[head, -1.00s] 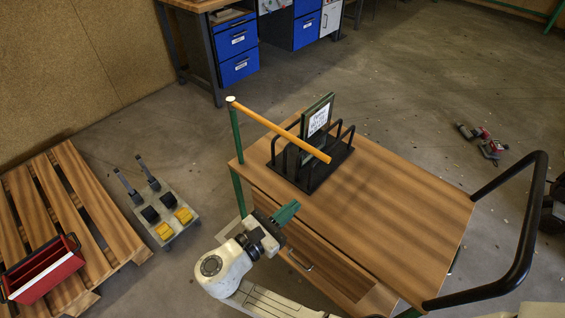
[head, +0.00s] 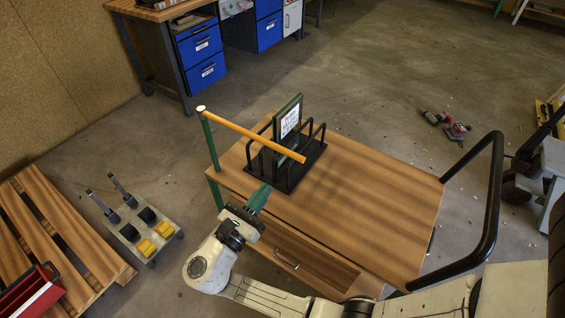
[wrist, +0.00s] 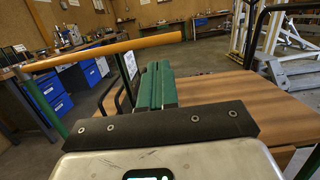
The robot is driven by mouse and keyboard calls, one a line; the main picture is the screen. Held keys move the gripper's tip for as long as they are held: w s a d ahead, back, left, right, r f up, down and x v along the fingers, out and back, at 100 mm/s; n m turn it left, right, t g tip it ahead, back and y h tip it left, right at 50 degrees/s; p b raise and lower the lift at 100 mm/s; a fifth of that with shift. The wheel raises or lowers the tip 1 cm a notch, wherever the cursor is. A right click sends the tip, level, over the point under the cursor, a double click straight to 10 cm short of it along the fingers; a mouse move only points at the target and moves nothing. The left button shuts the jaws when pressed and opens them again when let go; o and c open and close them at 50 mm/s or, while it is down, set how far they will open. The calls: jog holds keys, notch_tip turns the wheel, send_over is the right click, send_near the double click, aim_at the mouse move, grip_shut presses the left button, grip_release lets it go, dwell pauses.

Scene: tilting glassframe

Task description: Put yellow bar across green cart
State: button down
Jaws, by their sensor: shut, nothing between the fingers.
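The yellow bar (head: 250,134) slants over the left part of the green cart (head: 365,210). Its left end meets the top of the cart's green corner post (head: 209,145), and its right end is in front of the black rack. In the wrist view the bar (wrist: 110,50) crosses the upper left, in front of and above my fingers. My gripper (head: 265,187) has green fingers, shut and empty, near the cart's front edge below the bar. In the wrist view the closed fingers (wrist: 156,72) point forward, apart from the bar. The bar's contact with the rack cannot be told.
A black rack (head: 313,150) holding a framed panel (head: 289,122) stands on the cart top. A black handle (head: 494,200) rises at the cart's right end. The right part of the top is clear.

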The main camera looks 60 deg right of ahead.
aim_at(290, 156)
jog(key=d, duration=0.2)
jog(key=d+r+p, duration=0.1)
jog(key=d, duration=0.4)
jog(key=shift+w+d+r+p, duration=0.1)
jog(key=shift+d+r+p, duration=0.1)
jog(key=shift+r+p, duration=0.2)
jog(key=shift+d, duration=0.75)
jog(key=shift+d, duration=0.1)
